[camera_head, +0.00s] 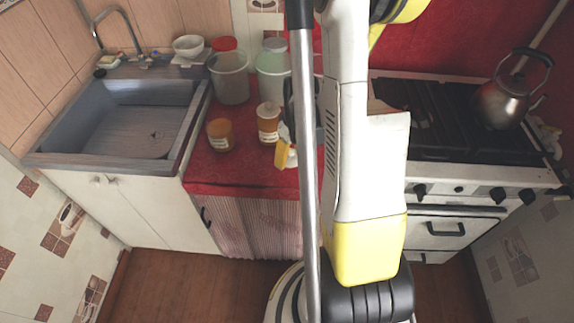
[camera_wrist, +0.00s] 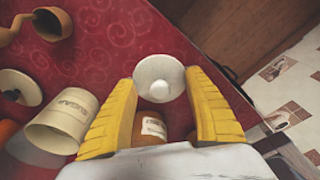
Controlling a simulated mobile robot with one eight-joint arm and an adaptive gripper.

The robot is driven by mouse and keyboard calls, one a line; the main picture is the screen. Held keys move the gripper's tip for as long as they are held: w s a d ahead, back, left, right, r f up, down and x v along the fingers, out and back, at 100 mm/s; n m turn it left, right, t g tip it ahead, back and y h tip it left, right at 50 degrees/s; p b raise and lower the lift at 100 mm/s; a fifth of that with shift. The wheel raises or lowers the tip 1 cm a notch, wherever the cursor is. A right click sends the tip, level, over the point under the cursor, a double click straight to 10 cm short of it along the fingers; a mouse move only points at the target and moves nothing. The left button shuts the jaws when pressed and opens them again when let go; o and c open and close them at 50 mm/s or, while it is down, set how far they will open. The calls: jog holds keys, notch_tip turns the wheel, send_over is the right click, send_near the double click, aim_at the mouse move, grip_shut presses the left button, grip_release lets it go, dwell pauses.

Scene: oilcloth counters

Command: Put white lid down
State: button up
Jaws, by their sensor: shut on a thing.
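The white lid (camera_wrist: 159,78) is round with a small knob. My gripper (camera_wrist: 160,80) is shut on it, with the yellow fingers at its left and right sides in the wrist view. In the head view my gripper (camera_head: 286,154) is partly hidden by my arm, over the red counter near its front edge; I cannot tell the lid's exact height there. A cream canister with lettering (camera_wrist: 62,120) lies left of the fingers in the wrist view.
An orange-brown jar (camera_head: 220,134) stands left of my gripper. Large containers (camera_head: 230,80) stand behind. The sink (camera_head: 125,125) is left, the stove (camera_head: 440,115) right.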

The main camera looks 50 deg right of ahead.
aim_at(287, 162)
jog(key=shift+w+d+f+b, duration=0.2)
jog(key=shift+w+f, duration=0.25)
jog(key=shift+w, duration=0.15)
jog(key=shift+w+d+f+b, duration=0.1)
jog(key=shift+w+d+f, duration=0.1)
jog(key=shift+w+f, duration=0.3)
jog(key=shift+f+b, duration=0.9)
jog(key=shift+f, duration=0.85)
jog(key=shift+f, duration=0.1)
jog(key=shift+f, duration=0.15)
jog(key=o, duration=0.8)
jog(key=shift+r, duration=0.2)
